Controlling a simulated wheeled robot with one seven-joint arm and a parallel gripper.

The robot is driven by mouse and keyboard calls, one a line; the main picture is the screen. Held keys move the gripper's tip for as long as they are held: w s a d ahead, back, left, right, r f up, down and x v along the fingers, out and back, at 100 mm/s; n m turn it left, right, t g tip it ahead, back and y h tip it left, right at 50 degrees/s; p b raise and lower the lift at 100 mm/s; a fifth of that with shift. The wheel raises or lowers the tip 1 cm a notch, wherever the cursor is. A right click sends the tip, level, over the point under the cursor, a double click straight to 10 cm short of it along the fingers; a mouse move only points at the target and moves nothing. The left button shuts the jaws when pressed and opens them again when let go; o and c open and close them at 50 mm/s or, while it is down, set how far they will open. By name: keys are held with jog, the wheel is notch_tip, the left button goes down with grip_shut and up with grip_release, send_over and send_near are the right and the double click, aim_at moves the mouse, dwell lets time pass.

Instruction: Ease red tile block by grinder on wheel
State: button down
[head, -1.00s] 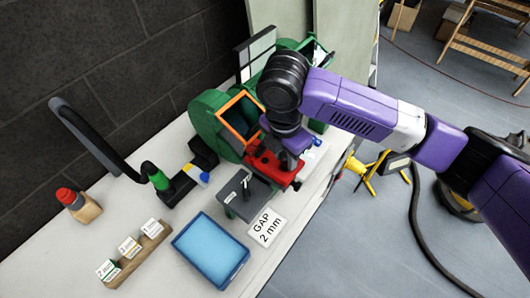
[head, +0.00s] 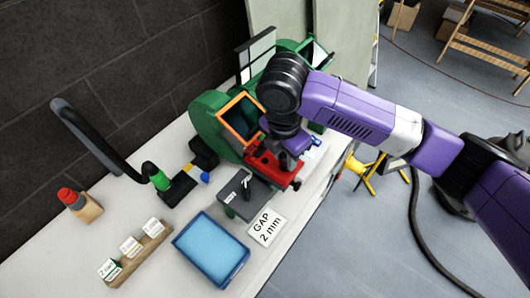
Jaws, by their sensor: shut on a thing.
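A red block (head: 264,166) lies low in front of the green bench grinder (head: 208,118), close to its orange-framed guard opening (head: 240,120). My gripper (head: 291,163) is over the red block, pointing down, and appears shut on it. The fingertips are small and partly hidden by my wrist. The wheel is mostly hidden inside the guard, so I cannot tell whether the red block touches it.
A grey block (head: 240,193), a "GAP 2 mm" card (head: 266,228) and a blue tray (head: 211,249) stand nearer. A wooden card rack (head: 140,256), a red-topped wooden block (head: 80,204) and a black hose (head: 97,143) are left.

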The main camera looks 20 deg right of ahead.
jog(key=shift+s+d, duration=0.1)
jog(key=shift+s+d, duration=0.8)
jog(key=shift+s, duration=0.3)
dwell(0.3)
jog(key=shift+s+d+r+p, duration=0.35)
jog(key=shift+s+d, duration=0.25)
jog(key=shift+s, duration=0.2)
jog(key=shift+s+d+r+p, duration=0.3)
jog(key=shift+s+d, duration=0.25)
jog(key=shift+s, duration=0.25)
jog(key=shift+s+d, duration=0.1)
jog(key=s+d+r, duration=0.2)
jog(key=s+d, duration=0.1)
jog(key=s, duration=0.1)
jog(key=shift+s+d, duration=0.15)
jog(key=shift+s, duration=0.2)
